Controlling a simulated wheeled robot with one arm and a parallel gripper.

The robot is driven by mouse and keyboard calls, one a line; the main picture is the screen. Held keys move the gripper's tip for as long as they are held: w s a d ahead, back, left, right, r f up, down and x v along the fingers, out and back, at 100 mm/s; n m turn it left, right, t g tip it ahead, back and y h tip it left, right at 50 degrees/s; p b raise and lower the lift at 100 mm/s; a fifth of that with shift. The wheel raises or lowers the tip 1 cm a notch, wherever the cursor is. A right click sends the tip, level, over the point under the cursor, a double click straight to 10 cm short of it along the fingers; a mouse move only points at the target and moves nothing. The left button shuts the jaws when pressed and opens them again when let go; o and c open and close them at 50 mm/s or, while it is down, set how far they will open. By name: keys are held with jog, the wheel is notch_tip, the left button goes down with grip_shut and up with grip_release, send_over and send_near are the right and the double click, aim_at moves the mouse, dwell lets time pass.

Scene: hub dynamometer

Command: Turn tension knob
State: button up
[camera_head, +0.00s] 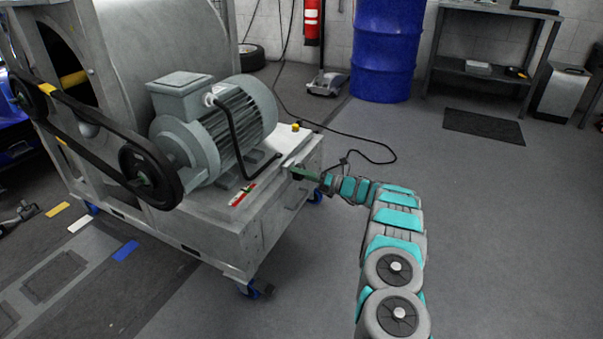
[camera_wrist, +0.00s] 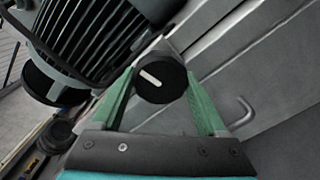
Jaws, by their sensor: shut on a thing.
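The tension knob (camera_wrist: 160,78) is a round black knob with a white bar mark, seen between my green fingers in the wrist view. Its white mark lies tilted, running from upper left to lower right. My gripper (camera_wrist: 162,82) is shut on the knob, with one finger on each side. In the head view, my gripper (camera_head: 301,173) is at the right edge of the machine's base, and the knob is too small and covered to make out clearly there.
A grey finned motor (camera_head: 213,127) stands on the machine base (camera_head: 228,232) left of my gripper. A black belt (camera_head: 85,150) runs at the left. A bent hook-like handle (camera_wrist: 240,112) is right of the knob.

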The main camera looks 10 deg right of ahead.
jog(key=shift+m, duration=0.6)
jog(key=o, duration=1.3)
jog(key=v, duration=0.8)
jog(key=shift+a, duration=0.1)
